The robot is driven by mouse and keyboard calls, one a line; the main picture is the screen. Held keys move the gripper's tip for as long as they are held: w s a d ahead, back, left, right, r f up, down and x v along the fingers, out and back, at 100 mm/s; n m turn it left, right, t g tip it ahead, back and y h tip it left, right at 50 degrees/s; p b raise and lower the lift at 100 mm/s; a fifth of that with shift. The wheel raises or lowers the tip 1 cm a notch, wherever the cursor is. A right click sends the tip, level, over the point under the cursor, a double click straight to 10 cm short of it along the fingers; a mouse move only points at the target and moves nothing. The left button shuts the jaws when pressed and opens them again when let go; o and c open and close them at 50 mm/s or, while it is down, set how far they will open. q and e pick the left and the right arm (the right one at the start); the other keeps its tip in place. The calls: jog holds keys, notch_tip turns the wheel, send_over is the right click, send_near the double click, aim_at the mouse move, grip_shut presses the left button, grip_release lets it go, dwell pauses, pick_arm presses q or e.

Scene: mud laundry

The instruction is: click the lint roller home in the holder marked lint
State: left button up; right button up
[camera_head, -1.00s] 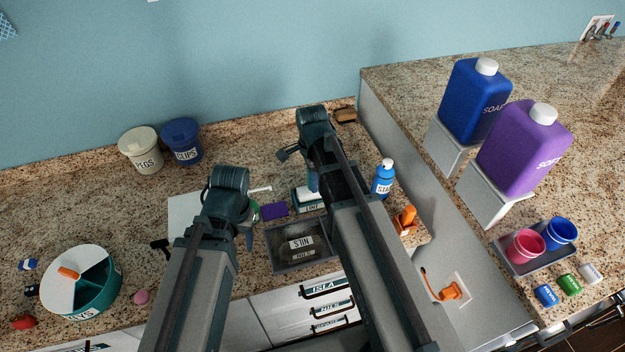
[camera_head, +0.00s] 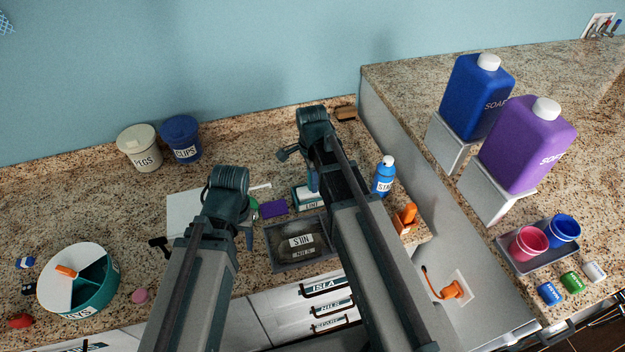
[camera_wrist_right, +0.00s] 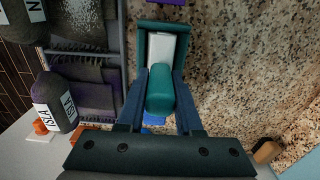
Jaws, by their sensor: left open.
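The lint roller has a teal handle (camera_wrist_right: 160,92) and a white roll (camera_wrist_right: 163,47), seen from above in the right wrist view. The roll lies within the outline of the teal holder (camera_wrist_right: 146,26); whether it is fully seated cannot be told. In the head view the holder (camera_head: 307,203) carries a LINT label and my right arm partly covers it. My right gripper (camera_wrist_right: 161,82) has a finger against each side of the handle; its fingers show at the holder in the head view (camera_head: 312,184). My left gripper (camera_head: 246,222) is open and empty, left of the holder.
A grey tray (camera_head: 272,258) with a dark labelled item stands in front of the holder. A purple cloth (camera_head: 273,209) lies left of it.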

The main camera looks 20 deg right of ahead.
jog(key=o, duration=0.5)
jog(key=shift+c, duration=0.2)
jog(key=shift+r, duration=0.1)
notch_tip(320, 180, up, 14)
jog(key=p, duration=1.4)
pick_arm(q)
notch_tip(320, 180, up, 14)
jog(key=shift+f, duration=0.15)
pick_arm(e)
jog(key=shift+f, duration=0.2)
